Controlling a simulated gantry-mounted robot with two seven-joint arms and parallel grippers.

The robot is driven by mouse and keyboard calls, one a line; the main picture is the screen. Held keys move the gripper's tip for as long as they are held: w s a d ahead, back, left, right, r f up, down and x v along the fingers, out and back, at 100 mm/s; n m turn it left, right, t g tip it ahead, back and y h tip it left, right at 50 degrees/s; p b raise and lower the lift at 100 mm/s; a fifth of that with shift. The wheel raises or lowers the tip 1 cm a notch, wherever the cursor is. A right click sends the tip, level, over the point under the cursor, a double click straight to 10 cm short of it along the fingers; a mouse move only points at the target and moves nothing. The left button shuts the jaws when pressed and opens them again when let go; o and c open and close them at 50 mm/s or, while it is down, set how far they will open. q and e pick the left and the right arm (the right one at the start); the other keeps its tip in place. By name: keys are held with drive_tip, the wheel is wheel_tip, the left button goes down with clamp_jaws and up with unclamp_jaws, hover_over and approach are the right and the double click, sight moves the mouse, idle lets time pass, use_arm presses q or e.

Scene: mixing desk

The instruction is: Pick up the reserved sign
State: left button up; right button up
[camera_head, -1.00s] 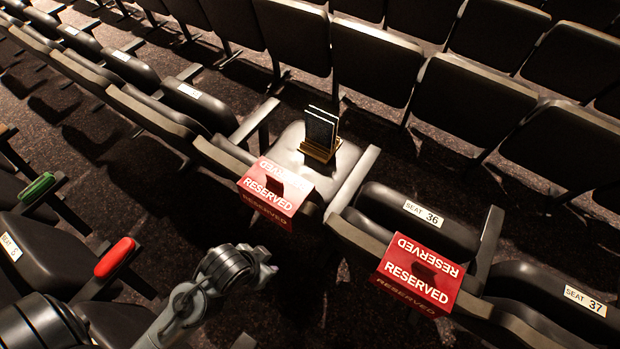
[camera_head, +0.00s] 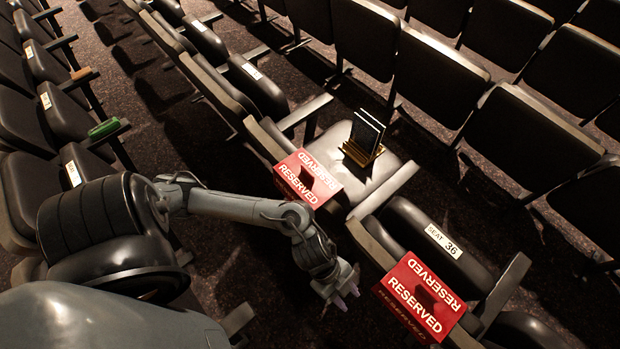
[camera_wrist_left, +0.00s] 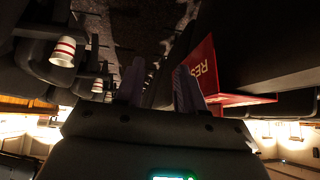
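Two red tented signs reading RESERVED hang over the seat backs in the head view. One reserved sign (camera_head: 308,178) is at the middle, and the other reserved sign (camera_head: 418,296) is at the lower right, by seat 36. My left gripper (camera_head: 347,297) is just left of the lower right sign, apart from it. Its two fingers stand apart with nothing between them, as the left wrist view (camera_wrist_left: 160,85) also shows. There, a red sign (camera_wrist_left: 205,75) is right of the fingers, partly hidden by one. My right gripper is not in view.
A small stand with dark upright cards (camera_head: 364,137) sits on a folded-down seat (camera_head: 328,150). Rows of dark seats surround the arm. A green object (camera_head: 104,128) lies on an armrest at left. Striped cups (camera_wrist_left: 63,52) show in the left wrist view.

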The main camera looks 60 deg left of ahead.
use_arm(q)
drive_tip(key=a+m+g+y, duration=0.1)
drive_tip(key=a+m+g, duration=0.1)
drive_tip(key=a, duration=0.4)
wheel_tip(320, 180, up, 13)
drive_tip(key=n+y+p, duration=0.1)
drive_tip(key=y+p, duration=0.4)
drive_tip(key=y, duration=0.1)
hover_over(307, 170)
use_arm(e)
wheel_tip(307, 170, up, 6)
use_arm(q)
drive_tip(key=f+b, duration=0.1)
drive_tip(key=f, duration=0.1)
drive_tip(key=f+b, duration=0.1)
drive_tip(key=shift+s+a+f+g+b, duration=0.1)
drive_tip(key=shift+s+f+g+b, duration=0.15)
drive_tip(key=shift+s+g+b, duration=0.1)
drive_tip(key=shift+w+f+b, duration=0.2)
drive_tip(key=shift+f+b, duration=0.25)
drive_tip(key=shift+f, duration=1.2)
drive_tip(key=shift+w+f+b, duration=0.2)
drive_tip(key=shift+f+b, duration=0.2)
drive_tip(key=shift+f, duration=1.25)
clamp_jaws()
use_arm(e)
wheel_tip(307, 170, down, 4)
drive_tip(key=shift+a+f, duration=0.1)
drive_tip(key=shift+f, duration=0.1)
